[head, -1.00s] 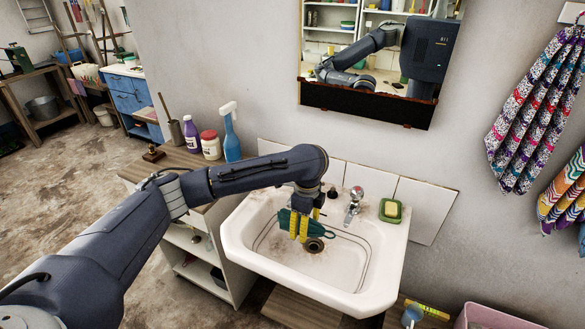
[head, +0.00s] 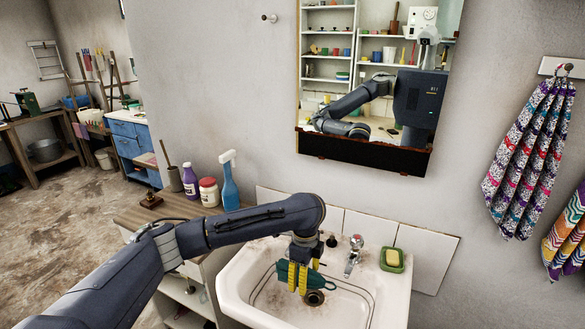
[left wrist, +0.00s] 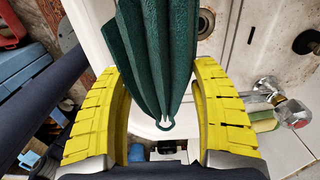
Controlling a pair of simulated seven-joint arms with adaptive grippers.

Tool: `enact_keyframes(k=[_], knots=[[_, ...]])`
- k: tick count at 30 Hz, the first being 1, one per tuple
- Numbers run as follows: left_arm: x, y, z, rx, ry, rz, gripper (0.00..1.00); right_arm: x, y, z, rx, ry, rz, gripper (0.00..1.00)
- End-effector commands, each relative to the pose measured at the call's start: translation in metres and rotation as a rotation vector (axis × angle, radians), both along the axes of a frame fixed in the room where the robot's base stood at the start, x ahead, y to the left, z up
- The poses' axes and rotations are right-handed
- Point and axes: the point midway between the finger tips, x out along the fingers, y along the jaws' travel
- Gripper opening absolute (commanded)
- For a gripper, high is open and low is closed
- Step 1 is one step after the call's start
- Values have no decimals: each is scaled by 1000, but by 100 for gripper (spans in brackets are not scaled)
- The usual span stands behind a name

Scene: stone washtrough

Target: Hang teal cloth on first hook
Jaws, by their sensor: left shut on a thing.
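The teal cloth (head: 283,271) hangs folded in my left gripper (head: 298,279), over the basin of the white sink (head: 392,300). In the left wrist view the cloth (left wrist: 155,45) runs between the two yellow fingers of the gripper (left wrist: 155,72), with a small loop (left wrist: 165,124) at its near end. The gripper is shut on the cloth. A small round hook (head: 269,18) sticks out of the wall left of the mirror, with nothing on it. Another hook (head: 568,67) at the right holds a patterned towel (head: 530,160). My right gripper is out of view.
The mirror (head: 375,90) hangs above the sink and reflects my arm. A faucet (head: 354,256) and a green soap dish (head: 392,261) sit on the sink's back edge. A blue spray bottle (head: 229,185) and other bottles stand left of the sink. The wall below the empty hook is clear.

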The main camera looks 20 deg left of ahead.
Motion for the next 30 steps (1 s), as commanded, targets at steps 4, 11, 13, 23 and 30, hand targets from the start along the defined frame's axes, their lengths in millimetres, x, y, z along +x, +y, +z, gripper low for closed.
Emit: enact_keyframes(k=[4,11,13,23,30], knots=[[5,2,6,-99,9,7,34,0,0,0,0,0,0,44],[54,5,80,-312,13,96,34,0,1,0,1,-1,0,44],[71,7,104,-363,7,143,34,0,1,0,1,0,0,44],[137,30,222,-577,-74,442,34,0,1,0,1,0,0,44],[173,59,311,-714,-189,687,34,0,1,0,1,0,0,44]])
